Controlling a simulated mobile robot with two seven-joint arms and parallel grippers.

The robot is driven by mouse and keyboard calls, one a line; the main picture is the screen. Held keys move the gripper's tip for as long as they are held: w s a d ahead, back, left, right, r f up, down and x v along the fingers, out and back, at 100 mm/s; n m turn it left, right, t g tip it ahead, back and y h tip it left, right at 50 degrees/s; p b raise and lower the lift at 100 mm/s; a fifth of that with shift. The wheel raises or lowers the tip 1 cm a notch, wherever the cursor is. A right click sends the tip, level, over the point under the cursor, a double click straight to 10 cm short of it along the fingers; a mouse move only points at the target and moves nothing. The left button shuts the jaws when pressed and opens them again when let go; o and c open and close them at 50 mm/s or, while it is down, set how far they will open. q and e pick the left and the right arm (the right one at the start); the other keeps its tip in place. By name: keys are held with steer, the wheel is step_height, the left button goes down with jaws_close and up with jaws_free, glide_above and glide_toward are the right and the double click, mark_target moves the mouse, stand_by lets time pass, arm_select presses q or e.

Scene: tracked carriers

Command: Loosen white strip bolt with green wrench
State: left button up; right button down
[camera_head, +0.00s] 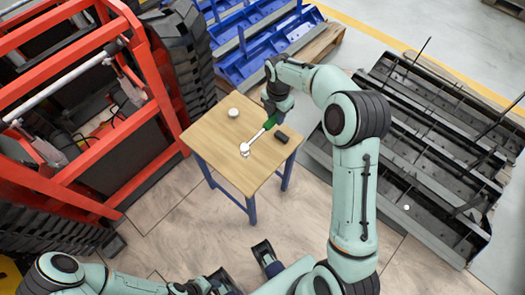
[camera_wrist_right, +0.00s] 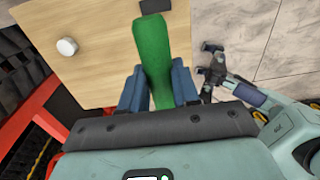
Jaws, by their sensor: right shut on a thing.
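The green wrench has a green handle (camera_head: 271,123) and a pale metal shaft and head (camera_head: 246,147) over the small wooden table (camera_head: 212,135). My right gripper (camera_head: 273,112) is shut on the handle, at the table's far right edge. In the right wrist view the green handle (camera_wrist_right: 153,60) stands between the blue fingers of my right gripper (camera_wrist_right: 158,85). Whether the wrench head touches the table is unclear. I cannot pick out a bolt with a white strip. My left arm enters at the lower left; its gripper (camera_head: 215,284) is small and partly cut off.
A white round piece (camera_head: 233,112) and a small black block (camera_head: 281,137) lie on the table. A red tracked carrier (camera_head: 100,100) stands left. Blue parts (camera_head: 255,45) lie behind, and a dark metal frame (camera_head: 430,140) lies right. Floor in front of the table is mostly clear.

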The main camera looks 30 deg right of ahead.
steer(key=shift+s+f+b, duration=0.1)
steer(key=shift+s+b, duration=0.2)
steer(key=shift+s, duration=0.1)
steer(key=s+b, duration=0.3)
steer(key=s, duration=1.6)
steer(key=shift+s+b, duration=0.15)
steer(key=shift+b, duration=0.2)
